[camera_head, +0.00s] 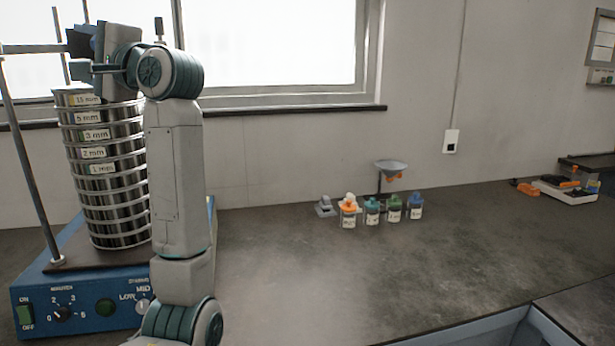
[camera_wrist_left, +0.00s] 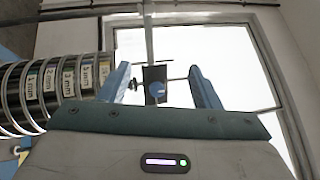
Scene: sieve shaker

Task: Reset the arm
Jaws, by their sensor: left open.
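My left arm rises in front of the sieve shaker, and its gripper (camera_head: 78,42) is at the top of the sieve stack (camera_head: 120,215). In the left wrist view the gripper (camera_wrist_left: 163,74) is open, with a dark clamp block with a blue knob (camera_wrist_left: 156,88) on a rod showing between its fingers. I cannot tell whether the fingers touch it. The stack's labels include 15, 5, 3, 2 and 1 mm; it also shows at the left of the wrist view (camera_wrist_left: 48,88). The blue shaker base (camera_head: 85,308) is partly hidden by my arm. My right gripper is not in view.
Metal rods (camera_head: 32,160) stand beside the stack. Several small bottles with coloured caps (camera_head: 372,212) stand near a funnel on a stand (camera_head: 391,168). A scale-like device (camera_head: 566,190) is at the far right. The middle of the dark counter (camera_head: 400,265) is clear.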

